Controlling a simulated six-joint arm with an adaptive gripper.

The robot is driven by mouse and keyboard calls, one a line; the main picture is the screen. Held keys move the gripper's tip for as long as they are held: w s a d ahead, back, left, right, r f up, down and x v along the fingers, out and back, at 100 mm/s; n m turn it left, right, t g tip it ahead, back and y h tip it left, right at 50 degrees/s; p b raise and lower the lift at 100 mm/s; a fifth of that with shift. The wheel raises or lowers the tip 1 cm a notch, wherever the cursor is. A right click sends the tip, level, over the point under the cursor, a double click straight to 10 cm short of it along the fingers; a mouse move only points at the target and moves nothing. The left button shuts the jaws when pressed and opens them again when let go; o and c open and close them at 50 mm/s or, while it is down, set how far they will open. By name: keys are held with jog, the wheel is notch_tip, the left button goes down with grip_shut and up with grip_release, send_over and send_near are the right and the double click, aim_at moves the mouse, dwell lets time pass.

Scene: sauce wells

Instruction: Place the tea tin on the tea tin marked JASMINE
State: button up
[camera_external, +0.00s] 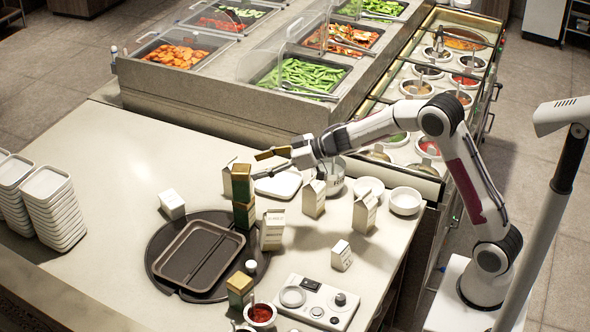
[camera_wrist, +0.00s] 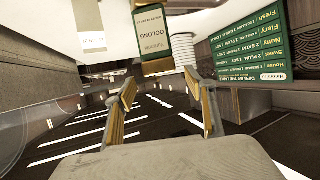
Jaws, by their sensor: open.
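Two green-and-gold tea tins stand one on top of the other in the external view, the upper tin (camera_external: 241,182) resting upright on the lower tin (camera_external: 244,214). My gripper (camera_external: 262,163) is just right of the upper tin, with its fingers pointing toward it. In the wrist view my gripper (camera_wrist: 160,88) is open and empty. A tin labelled OOLONG (camera_wrist: 153,38) appears upside down there, beyond the fingertips and apart from them. A third tin (camera_external: 239,291) stands at the front of the counter. I cannot read a JASMINE label in either view.
A dark round mat (camera_external: 160,245) with a brown tray (camera_external: 180,258) lies beside the stack. White cartons (camera_external: 272,229) stand close to its right. A green menu board (camera_wrist: 255,60) shows in the wrist view. Stacked white dishes (camera_external: 50,210) stand at left.

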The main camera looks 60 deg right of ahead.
dwell(0.6)
jog(key=s+d+r+m+h, duration=0.2)
jog(key=s+d+r+h, duration=0.15)
jog(key=s+r, duration=0.4)
jog(key=s+d+r+m+h, duration=0.2)
jog(key=s+r+h, duration=0.25)
jog(key=s, duration=0.55)
jog(key=s+a+f+g+y, duration=0.1)
jog(key=s+a+f+g, duration=0.1)
jog(key=s, duration=0.9)
jog(key=s+a+f+g+y, duration=0.1)
jog(key=s+a+f+g, duration=0.1)
jog(key=s, duration=0.9)
jog(key=s+a+f+g+y, duration=0.1)
jog(key=s+a+f+g, duration=0.1)
jog(key=s, duration=0.9)
jog(key=shift+a+f+g, duration=0.4)
jog(key=shift+a+f, duration=0.5)
jog(key=shift+a, duration=0.1)
